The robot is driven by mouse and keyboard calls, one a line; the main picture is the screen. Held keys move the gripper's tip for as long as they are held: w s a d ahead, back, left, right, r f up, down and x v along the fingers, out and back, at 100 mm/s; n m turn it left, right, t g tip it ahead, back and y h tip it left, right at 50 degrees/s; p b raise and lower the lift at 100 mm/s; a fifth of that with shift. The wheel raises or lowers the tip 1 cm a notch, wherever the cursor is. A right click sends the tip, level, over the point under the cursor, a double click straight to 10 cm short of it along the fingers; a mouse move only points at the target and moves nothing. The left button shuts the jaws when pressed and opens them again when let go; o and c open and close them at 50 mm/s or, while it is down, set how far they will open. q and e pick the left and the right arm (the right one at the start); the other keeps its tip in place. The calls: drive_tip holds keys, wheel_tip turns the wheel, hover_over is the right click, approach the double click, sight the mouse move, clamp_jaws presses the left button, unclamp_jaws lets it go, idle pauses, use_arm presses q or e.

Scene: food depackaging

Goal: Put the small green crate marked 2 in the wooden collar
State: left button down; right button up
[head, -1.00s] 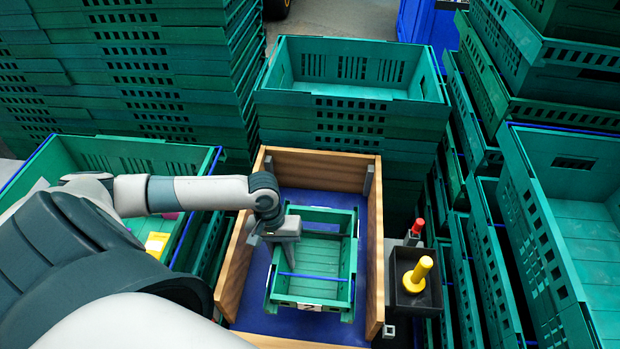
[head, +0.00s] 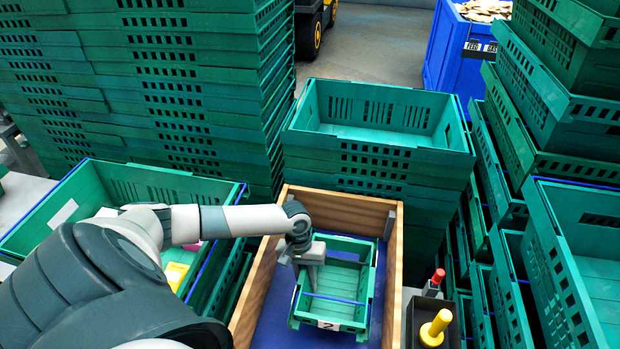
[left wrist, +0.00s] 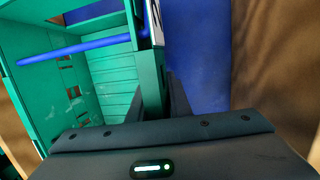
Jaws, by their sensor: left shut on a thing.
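The small green crate (head: 338,284) shows a white label with a 2 on its near side and a blue bar across it. It is inside the wooden collar (head: 396,262), above a blue floor; I cannot tell whether it rests on that floor. My left gripper (head: 312,280) is shut on the crate's left wall. The left wrist view shows my left gripper's fingers (left wrist: 163,100) at the wall of the green crate (left wrist: 112,75), with the brown wall of the wooden collar (left wrist: 268,50) nearby. My right gripper is not in view.
Tall stacks of green crates (head: 200,90) stand behind and on the right (head: 575,240). A larger open crate (head: 130,185) is at left with a yellow item (head: 176,275) inside. Blue floor shows left of the small crate.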

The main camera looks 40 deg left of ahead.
use_arm(q)
drive_tip(key=shift+w+a+f, duration=0.25)
drive_tip(key=shift+w+f, duration=0.05)
drive_tip(key=shift+w, duration=0.25)
drive_tip(key=shift+w+a+f, duration=0.25)
drive_tip(key=shift+w+f, duration=0.05)
drive_tip(key=shift+w, duration=0.2)
drive_tip(key=shift+w+a+f, duration=0.25)
drive_tip(key=shift+w+f, duration=0.05)
drive_tip(key=shift+w, duration=0.1)
drive_tip(key=shift+a+p+x, duration=0.15)
drive_tip(key=shift+a+x, duration=0.05)
drive_tip(key=shift+x, duration=0.75)
drive_tip(key=shift+a+p+x, duration=0.15)
drive_tip(key=shift+a+x, duration=0.1)
drive_tip(key=shift+x, duration=0.75)
drive_tip(key=shift+f, duration=0.1)
drive_tip(key=c, duration=1.6)
unclamp_jaws()
